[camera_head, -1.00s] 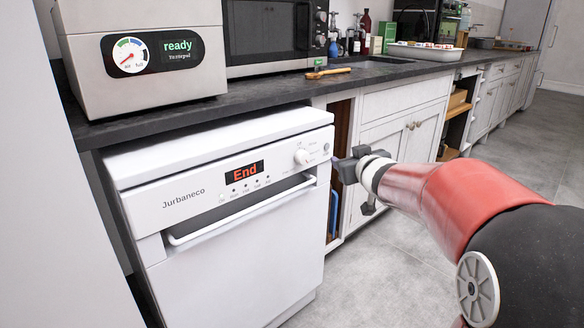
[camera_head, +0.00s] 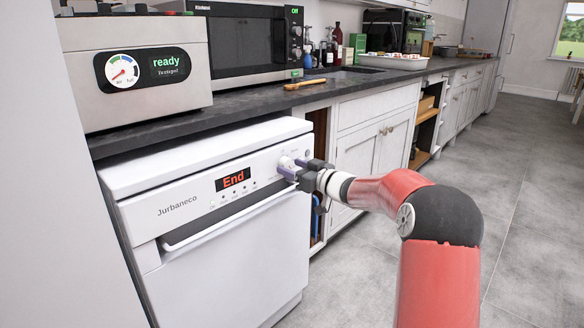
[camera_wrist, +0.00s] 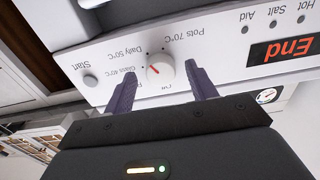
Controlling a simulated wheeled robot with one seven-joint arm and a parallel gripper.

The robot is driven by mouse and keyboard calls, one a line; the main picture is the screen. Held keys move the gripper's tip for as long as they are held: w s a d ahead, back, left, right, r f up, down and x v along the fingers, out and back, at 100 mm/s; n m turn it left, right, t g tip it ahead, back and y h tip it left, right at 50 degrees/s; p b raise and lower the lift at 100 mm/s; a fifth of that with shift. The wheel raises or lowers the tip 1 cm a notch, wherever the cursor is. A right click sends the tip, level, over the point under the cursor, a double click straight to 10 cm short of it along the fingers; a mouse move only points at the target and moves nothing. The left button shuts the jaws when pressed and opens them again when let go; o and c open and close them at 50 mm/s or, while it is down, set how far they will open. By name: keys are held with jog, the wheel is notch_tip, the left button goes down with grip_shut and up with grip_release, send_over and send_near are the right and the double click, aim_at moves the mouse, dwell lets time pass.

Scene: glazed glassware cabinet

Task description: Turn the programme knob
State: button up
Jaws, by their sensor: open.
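The programme knob (camera_wrist: 160,69) is a white round dial with a red pointer mark on the dishwasher's front panel. In the wrist view the mark points up and to the left, towards the printed "Daily 50°C" and "Glass 40°C" labels. My gripper (camera_wrist: 163,82) is open, with one finger on each side of the knob; I cannot tell whether they touch it. In the head view the knob (camera_head: 286,163) is partly hidden by my gripper (camera_head: 291,169). The dishwasher (camera_head: 225,262) is white, with a display (camera_head: 233,179) reading "End" in red.
A start button (camera_wrist: 91,80) sits beside the knob in the wrist view. The dishwasher handle (camera_head: 225,220) runs below the panel. The dark worktop (camera_head: 240,118) overhangs above, with a wooden spoon (camera_head: 305,84) on it. The grey floor at right is open.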

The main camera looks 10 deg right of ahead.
jog(key=shift+w+a, duration=0.25)
jog(key=shift+w, duration=0.05)
jog(key=c, duration=1)
